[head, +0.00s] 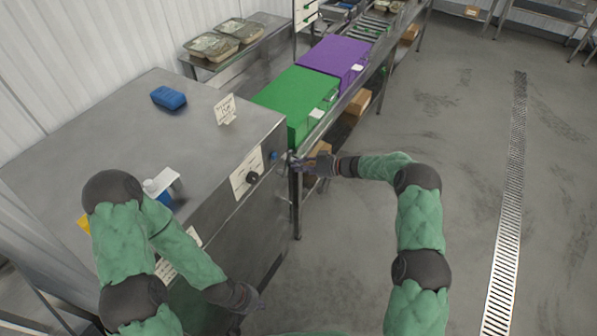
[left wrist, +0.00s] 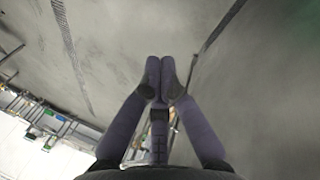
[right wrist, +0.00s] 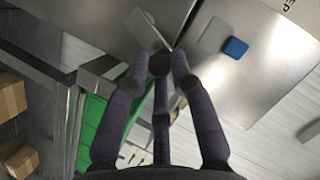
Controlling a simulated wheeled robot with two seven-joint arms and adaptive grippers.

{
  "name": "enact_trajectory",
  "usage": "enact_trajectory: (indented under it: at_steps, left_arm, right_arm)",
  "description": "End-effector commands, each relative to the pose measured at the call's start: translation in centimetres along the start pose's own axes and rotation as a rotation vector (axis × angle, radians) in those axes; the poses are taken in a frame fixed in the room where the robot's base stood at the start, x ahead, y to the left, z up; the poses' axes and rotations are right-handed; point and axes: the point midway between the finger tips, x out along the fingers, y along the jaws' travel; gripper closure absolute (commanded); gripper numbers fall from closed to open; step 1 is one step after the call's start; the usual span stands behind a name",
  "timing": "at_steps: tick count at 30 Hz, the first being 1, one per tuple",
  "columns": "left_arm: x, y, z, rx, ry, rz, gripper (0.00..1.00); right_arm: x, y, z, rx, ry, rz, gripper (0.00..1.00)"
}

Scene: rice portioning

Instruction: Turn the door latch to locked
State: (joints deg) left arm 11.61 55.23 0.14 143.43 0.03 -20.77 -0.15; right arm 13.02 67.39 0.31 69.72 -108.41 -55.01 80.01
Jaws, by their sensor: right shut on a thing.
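The door latch (right wrist: 150,30) is a flat grey metal bar at the edge of the steel cabinet front in the right wrist view. My right gripper (right wrist: 162,60) has its fingers closed around the bar's near end. In the head view my right gripper (head: 300,163) is at the cabinet's front right corner, and it mostly hides the latch. My left gripper (head: 247,298) is low in front of the cabinet. In the left wrist view its fingertips (left wrist: 160,68) meet with nothing between them.
The steel cabinet (head: 120,120) carries a blue block (head: 169,97) and a small sign (head: 225,109). A dark knob (head: 252,178) is on its front. A green box (head: 295,98) and a purple box (head: 335,58) stand beyond. The floor (head: 440,130) at right is clear.

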Motion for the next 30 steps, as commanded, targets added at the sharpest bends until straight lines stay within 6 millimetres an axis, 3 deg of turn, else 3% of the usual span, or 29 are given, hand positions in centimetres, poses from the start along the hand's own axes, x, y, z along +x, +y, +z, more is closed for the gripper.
enact_trajectory:
  at_steps: [9,26,30]
  left_arm:
    - [1.8,-0.7,-0.1,0.0,0.0,0.0,1.0]
    - [1.9,-0.7,-0.1,0.0,0.001,0.0,1.0]
    - [2.0,-0.3,-1.6,-0.018,0.042,-0.008,1.0]
  right_arm:
    - [0.1,0.8,0.0,0.114,0.001,-0.046,1.0]
    - [0.0,0.8,-0.2,0.134,0.002,-0.055,1.0]
    - [0.0,0.8,-0.2,0.134,0.002,-0.055,1.0]
